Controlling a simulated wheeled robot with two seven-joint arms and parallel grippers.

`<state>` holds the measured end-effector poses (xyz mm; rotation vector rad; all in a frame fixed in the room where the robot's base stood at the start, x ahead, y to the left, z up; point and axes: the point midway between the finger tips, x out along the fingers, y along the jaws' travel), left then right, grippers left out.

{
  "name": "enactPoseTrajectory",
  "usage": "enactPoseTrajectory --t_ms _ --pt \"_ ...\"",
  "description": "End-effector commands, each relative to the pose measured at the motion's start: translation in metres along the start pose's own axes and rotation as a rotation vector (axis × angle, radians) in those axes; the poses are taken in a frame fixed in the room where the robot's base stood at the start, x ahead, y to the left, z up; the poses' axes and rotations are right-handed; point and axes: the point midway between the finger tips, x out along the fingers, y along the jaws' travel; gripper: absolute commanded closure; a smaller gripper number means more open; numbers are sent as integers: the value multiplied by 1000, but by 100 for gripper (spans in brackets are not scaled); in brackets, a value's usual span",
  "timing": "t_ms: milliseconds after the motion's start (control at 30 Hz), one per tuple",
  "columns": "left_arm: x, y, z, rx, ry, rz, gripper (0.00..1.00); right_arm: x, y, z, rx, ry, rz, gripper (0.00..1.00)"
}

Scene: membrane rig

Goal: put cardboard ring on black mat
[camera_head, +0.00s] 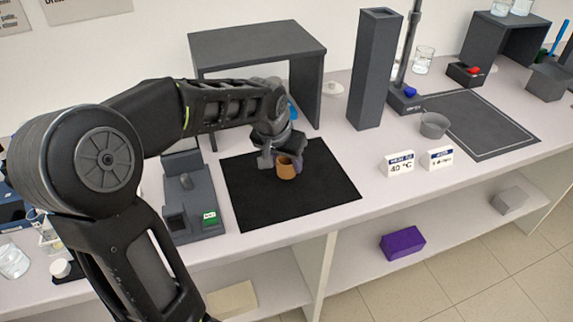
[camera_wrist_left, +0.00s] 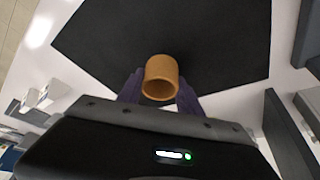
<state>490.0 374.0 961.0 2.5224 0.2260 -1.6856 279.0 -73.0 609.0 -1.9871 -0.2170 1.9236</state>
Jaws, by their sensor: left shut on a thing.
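The cardboard ring (camera_head: 286,168) is a short orange-brown tube. In the head view it is over the black mat (camera_head: 252,205), at the tips of my left gripper (camera_head: 282,160). In the left wrist view the ring (camera_wrist_left: 160,78) sits between the two purple fingers of my left gripper (camera_wrist_left: 160,90), which is shut on it. The black mat (camera_wrist_left: 225,45) lies beneath it in that view. I cannot tell whether the ring touches the mat. My right gripper is not in view.
A dark shelf stand (camera_head: 258,42) stands behind the mat and a tall dark column (camera_head: 375,70) to its right. A grey device (camera_head: 188,195) is just left of the mat. A grey cup (camera_head: 434,125) and white temperature signs (camera_head: 398,164) are to the right.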

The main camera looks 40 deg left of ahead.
Motion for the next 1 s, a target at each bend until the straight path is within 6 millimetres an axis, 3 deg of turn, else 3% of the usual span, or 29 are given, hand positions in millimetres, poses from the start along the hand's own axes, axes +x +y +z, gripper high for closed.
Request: enactPoseTrajectory --t_ms 100,500,533,767,1000 --pt "12 0 6 0 -2 -1 95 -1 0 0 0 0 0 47" --pt "18 0 8 0 0 0 95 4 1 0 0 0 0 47" --pt "17 0 7 0 1 0 56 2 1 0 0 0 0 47" --pt "16 0 7 1 0 0 37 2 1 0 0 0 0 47" --pt "16 0 7 1 0 0 36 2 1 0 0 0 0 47"
